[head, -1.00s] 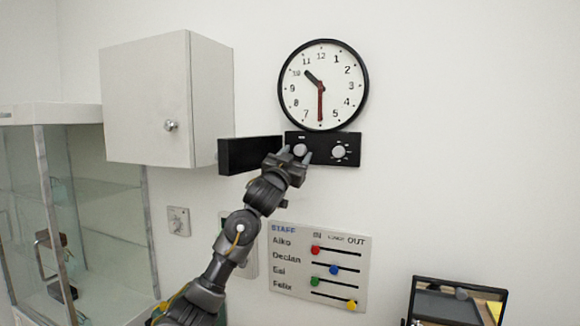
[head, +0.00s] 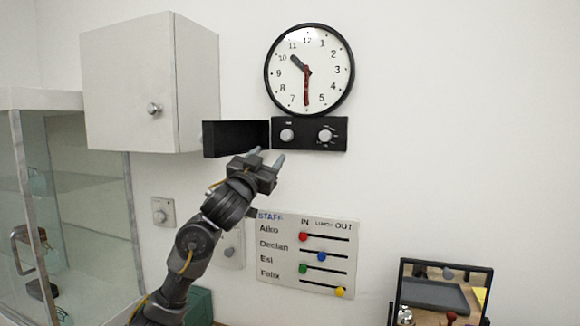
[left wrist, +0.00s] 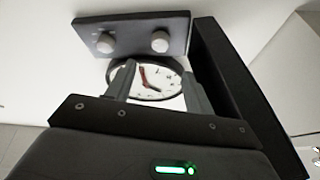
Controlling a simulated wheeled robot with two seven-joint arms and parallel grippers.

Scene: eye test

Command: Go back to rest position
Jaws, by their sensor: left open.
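My left gripper (head: 267,159) is open and empty in the head view, just below the black control panel (head: 336,134) and apart from its knobs. The panel has a left knob (head: 287,135) and a right knob (head: 325,136) with marks around it. A black flap (head: 230,139) stands out at the panel's left side. The round wall clock (head: 322,68) hangs above the panel. In the left wrist view, the fingers (left wrist: 155,88) are spread with nothing between them; the clock (left wrist: 150,97) and panel (left wrist: 105,38) show beyond. My right gripper is not in view.
A white wall cabinet (head: 130,85) with a round knob hangs at left, above a glass case (head: 85,215). A staff board (head: 325,225) with coloured sliders is on the wall below the panel. A framed mirror (head: 402,290) stands at lower right. The wall at right is bare.

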